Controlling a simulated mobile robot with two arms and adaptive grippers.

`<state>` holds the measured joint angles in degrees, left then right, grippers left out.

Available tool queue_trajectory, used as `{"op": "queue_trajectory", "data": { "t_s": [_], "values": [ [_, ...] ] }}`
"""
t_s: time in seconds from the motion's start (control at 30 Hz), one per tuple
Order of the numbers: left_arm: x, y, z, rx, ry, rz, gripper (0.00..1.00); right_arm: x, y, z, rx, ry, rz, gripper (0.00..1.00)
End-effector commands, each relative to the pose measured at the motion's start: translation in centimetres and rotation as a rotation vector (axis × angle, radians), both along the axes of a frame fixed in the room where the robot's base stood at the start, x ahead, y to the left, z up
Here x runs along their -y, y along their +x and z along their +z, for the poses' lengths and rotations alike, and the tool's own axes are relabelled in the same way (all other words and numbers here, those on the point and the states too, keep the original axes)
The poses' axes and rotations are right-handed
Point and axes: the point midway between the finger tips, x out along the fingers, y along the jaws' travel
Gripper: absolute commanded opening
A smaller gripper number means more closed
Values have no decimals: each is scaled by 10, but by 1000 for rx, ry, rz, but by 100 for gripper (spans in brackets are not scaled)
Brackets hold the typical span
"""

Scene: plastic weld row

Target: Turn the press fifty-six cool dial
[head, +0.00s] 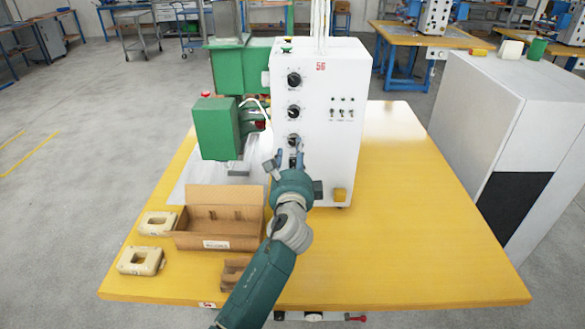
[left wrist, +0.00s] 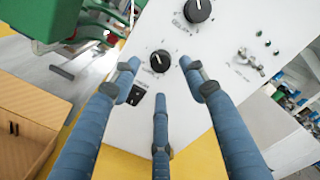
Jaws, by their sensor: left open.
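The press is a white control box (head: 335,85) marked 56, with a green press unit at its left. Three black dials stand in a column on its front: a top dial (head: 294,79), a middle dial (head: 294,111) and a lowest dial (head: 293,140). My right gripper is not in view.
A black rocker switch (left wrist: 137,94) sits below the lowest dial. Toggle switches (head: 343,113) are to the right. An open cardboard box (head: 217,222) and two cream parts (head: 140,261) lie on the yellow table (head: 420,240), whose right side is clear. A grey cabinet (head: 475,120) stands right.

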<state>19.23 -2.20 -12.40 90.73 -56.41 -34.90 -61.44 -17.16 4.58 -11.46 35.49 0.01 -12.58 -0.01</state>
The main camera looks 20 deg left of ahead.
Motion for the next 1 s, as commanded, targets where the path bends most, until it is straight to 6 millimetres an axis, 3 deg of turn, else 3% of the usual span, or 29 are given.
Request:
{"op": "queue_trajectory", "data": {
  "t_s": [0.2, 0.4, 1.0],
  "values": [
    [13, -46, -1, -2, -2, 0, 44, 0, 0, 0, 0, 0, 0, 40],
    [20, -69, 0, -1, -1, 0, 44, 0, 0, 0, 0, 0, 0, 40],
    [17, -78, -6, -10, -30, 8, 44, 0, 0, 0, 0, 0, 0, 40]
  ]
}}
